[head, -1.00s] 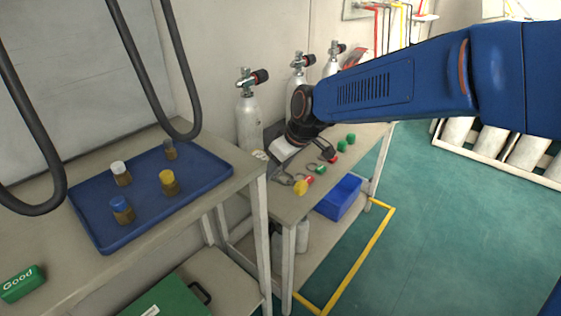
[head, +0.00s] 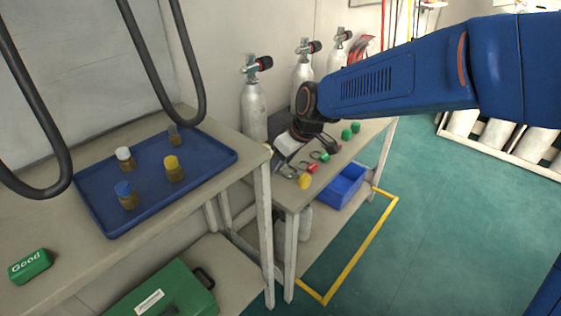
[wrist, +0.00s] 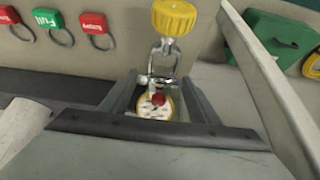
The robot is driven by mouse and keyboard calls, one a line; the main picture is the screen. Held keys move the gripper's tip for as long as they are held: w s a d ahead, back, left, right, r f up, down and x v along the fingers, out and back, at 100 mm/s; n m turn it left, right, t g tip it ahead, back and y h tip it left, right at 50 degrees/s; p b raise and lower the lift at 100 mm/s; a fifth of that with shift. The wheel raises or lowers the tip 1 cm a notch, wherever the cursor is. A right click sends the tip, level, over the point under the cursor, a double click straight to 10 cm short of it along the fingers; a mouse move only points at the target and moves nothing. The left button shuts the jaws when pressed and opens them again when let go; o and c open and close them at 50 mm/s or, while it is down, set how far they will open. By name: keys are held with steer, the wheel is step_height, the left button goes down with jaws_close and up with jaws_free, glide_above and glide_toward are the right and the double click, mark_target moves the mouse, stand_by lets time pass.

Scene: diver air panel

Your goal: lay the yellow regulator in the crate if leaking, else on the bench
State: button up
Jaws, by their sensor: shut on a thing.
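The yellow regulator shows in the wrist view as a ridged yellow knob (wrist: 174,18), a metal yoke and a small white gauge (wrist: 148,104) with a yellow rim. A red round part covers some of the dial, and I cannot read it. My gripper (wrist: 161,84) is shut on the regulator, with the knob beyond the fingertips. In the head view the knob (head: 304,181) shows near the front edge of the bench (head: 291,198); I cannot tell whether it touches the top.
Red and green tags (wrist: 48,22) on rings lie by the regulator. Silver cylinders (head: 253,108) stand behind the bench. A green case (head: 165,297) sits below.

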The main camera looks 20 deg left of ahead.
steer(key=shift+f, duration=1.75)
stand_by(1.6)
steer(key=o, duration=1.6)
steer(key=shift+o, duration=0.2)
steer(key=shift+f, duration=0.1)
steer(key=v, duration=1.7)
steer(key=shift+r, duration=0.2)
